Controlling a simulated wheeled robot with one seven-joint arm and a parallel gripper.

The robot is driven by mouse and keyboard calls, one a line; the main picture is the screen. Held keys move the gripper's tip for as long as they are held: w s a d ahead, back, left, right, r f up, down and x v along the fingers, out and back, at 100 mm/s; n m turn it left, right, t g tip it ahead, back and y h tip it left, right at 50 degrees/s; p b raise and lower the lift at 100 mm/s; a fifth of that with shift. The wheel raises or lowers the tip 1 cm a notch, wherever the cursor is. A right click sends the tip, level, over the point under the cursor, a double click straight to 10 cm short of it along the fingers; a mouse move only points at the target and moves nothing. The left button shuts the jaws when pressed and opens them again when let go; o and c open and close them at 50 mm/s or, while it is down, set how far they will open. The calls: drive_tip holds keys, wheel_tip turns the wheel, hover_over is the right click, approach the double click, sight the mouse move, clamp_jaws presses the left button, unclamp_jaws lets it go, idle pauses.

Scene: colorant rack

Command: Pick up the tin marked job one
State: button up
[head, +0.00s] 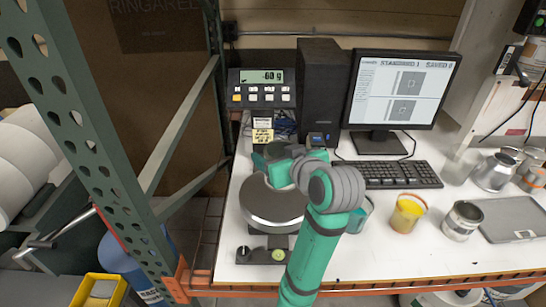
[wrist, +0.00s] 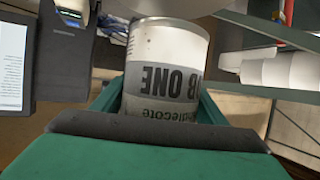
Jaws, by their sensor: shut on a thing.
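The tin marked job one (wrist: 165,62) is pale with a grey band and dark lettering that reads "OB ONE" upside down in the wrist view. My gripper (wrist: 158,98) is shut on it, with a green finger at either side of the tin. In the head view my gripper (head: 272,158) is above the back part of the round scale plate (head: 272,208). My wrist and fingers hide the tin there, and I cannot tell its exact gap from the plate.
A scale display (head: 262,88), black computer tower (head: 322,90), monitor (head: 400,95) and keyboard (head: 400,174) stand behind. To the right are a yellow-filled cup (head: 407,214), an open tin (head: 462,221) and a grey tray (head: 514,220). A green rack post (head: 100,150) rises at left.

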drive_tip(key=a+v, duration=0.1)
drive_tip(key=v, duration=0.8)
drive_tip(key=shift+s+r, duration=0.2)
drive_tip(key=shift+s, duration=0.2)
drive_tip(key=shift+s, duration=0.1)
